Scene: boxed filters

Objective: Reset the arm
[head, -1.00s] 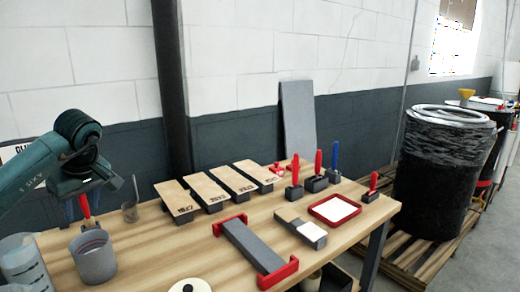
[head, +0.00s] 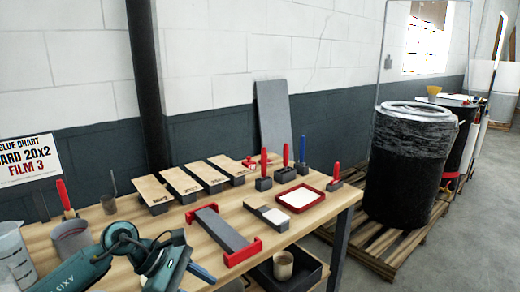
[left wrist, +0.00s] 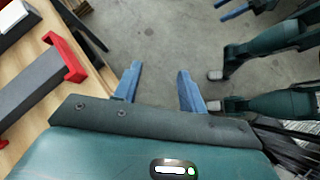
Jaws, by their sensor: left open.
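My left arm comes in from the lower left in the head view. Its gripper (head: 200,274) is at the table's front edge, in front of the grey bar with red ends (head: 222,229). In the left wrist view the two blue fingers (left wrist: 157,88) stand apart with only the floor between them, so the left gripper is open and empty. The grey bar (left wrist: 35,88) with its red end lies on the table to the left of the fingers. Dark green arm links of mine show at the right of the wrist view.
On the wooden table (head: 330,210) stand several labelled boxes (head: 185,182), red and blue handled tools (head: 302,155), a red tray (head: 300,197) and a grey cup (head: 72,240). A dark bin (head: 285,270) is below. A wrapped black drum (head: 405,165) stands on a pallet at the right.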

